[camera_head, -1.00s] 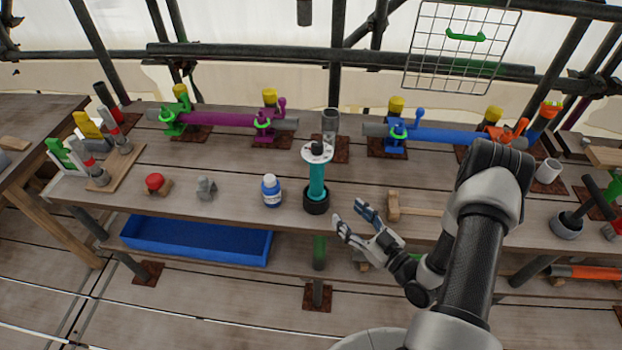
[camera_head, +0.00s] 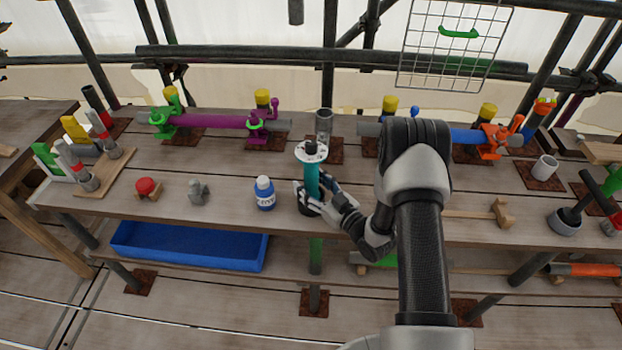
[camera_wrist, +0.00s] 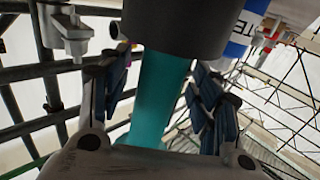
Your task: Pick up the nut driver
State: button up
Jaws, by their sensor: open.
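The tool that the task seems to mean by nut driver is an upright teal shaft (camera_head: 312,180) with a white disc on top and a wide black base. It stands near the bench's front edge. In the wrist view its teal shaft (camera_wrist: 160,95) runs between my fingers, with the black part (camera_wrist: 185,22) above. My gripper (camera_head: 318,192) is open, one finger on each side of the shaft, low near the black base. A gap shows between the left finger and the shaft; contact on the right side cannot be told.
A white-and-blue bottle (camera_head: 264,194) stands close on the left. A grey clear-topped tube (camera_head: 324,122) stands behind. A wooden mallet (camera_head: 503,212) lies to the right. A grey fitting (camera_head: 199,192) and a red button (camera_head: 146,187) sit farther left. A blue tray (camera_head: 185,250) is below the bench.

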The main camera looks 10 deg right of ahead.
jog(key=shift+w, duration=0.1)
jog(key=shift+c, duration=0.2)
grip_shut()
dwell(0.5)
jog(key=shift+r, duration=0.1)
